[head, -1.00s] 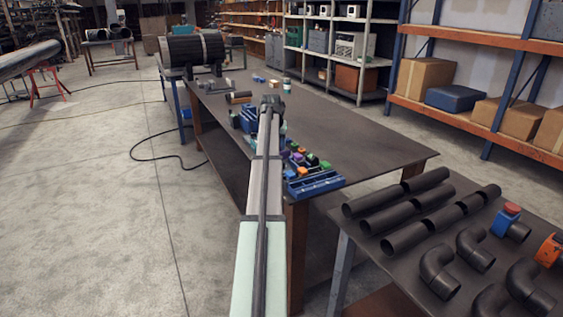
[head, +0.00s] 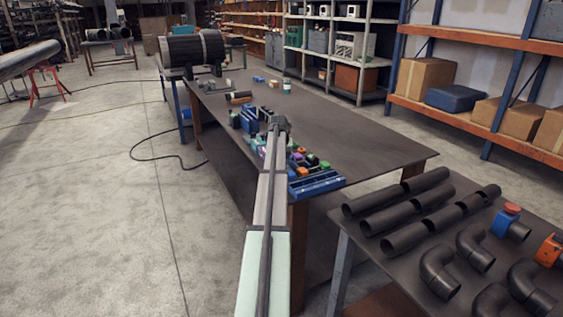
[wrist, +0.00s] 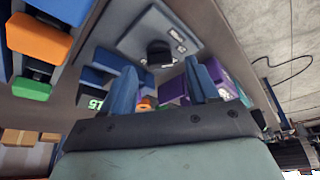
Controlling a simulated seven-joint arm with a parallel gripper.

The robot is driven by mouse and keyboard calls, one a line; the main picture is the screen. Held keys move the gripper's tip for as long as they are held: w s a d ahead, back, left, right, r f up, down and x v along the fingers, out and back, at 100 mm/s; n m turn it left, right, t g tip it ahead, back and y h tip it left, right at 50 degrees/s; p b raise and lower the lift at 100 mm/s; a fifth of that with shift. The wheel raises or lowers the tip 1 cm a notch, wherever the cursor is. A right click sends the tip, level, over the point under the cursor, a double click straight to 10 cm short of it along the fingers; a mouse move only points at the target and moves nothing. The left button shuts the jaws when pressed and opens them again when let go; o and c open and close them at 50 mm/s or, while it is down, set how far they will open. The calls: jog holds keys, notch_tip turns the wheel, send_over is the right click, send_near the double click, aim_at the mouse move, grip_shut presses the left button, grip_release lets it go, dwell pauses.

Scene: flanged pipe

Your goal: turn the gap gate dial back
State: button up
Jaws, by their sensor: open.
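In the wrist view a black round knob (wrist: 160,54) stands on a grey plate (wrist: 128,42) with small white markings; it looks like the gap gate dial, though I cannot read the labels or its setting. My gripper (wrist: 163,80) has two blue fingers, spread apart with nothing held between them. The knob appears beyond the fingertips, between their lines, with no visible contact. In the head view my arm reaches over the workbench (head: 370,150), and its end hides the dial and the fingers.
Blue blocks and coloured parts, orange (wrist: 38,38) and purple (wrist: 238,82) among them, crowd around the plate. A blue tray (head: 316,184) lies at the bench's near edge. The bench's right side is clear. Black pipes (head: 395,205) lie on the nearer table.

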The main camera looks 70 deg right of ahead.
jog(key=shift+x, duration=0.9)
jog(key=shift+c, duration=0.2)
jog(key=c, duration=1)
jog(key=n, duration=0.2)
jog(key=n+t, duration=0.1)
jog(key=n, duration=0.1)
jog(key=shift+s+t, duration=0.1)
jog(key=shift+t, duration=0.2)
jog(key=shift+d+n+t+y, duration=0.1)
jog(key=shift+n+t+y, duration=0.4)
jog(key=shift+n, duration=1)
